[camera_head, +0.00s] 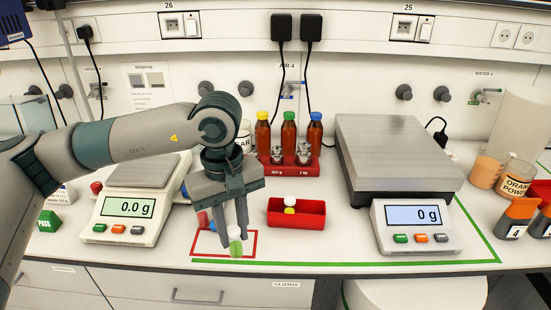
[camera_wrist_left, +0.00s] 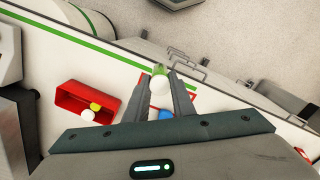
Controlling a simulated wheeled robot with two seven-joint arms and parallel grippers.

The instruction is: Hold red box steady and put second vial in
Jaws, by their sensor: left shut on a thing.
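The red box (camera_head: 312,221) sits on the bench right of my left gripper, and it also shows in the left wrist view (camera_wrist_left: 75,86). One vial with a white cap and yellow body (camera_head: 290,210) is inside it. My left gripper (camera_head: 229,222) points down over the red outlined square (camera_head: 252,250), apart from the box. It is shut on a white-and-green vial (camera_head: 236,247), which also shows between the fingertips in the left wrist view (camera_wrist_left: 160,70). A red vial (camera_head: 203,220) and a blue vial (camera_wrist_left: 165,114) are partly hidden beside the fingers. My right gripper is out of view.
A red rack (camera_head: 290,170) with juice bottles and metal weights stands behind the box. A small scale (camera_head: 125,207) is at left and a large scale (camera_head: 415,228) at right. A green line (camera_head: 350,262) marks the front of the bench. Clear bench lies around the box.

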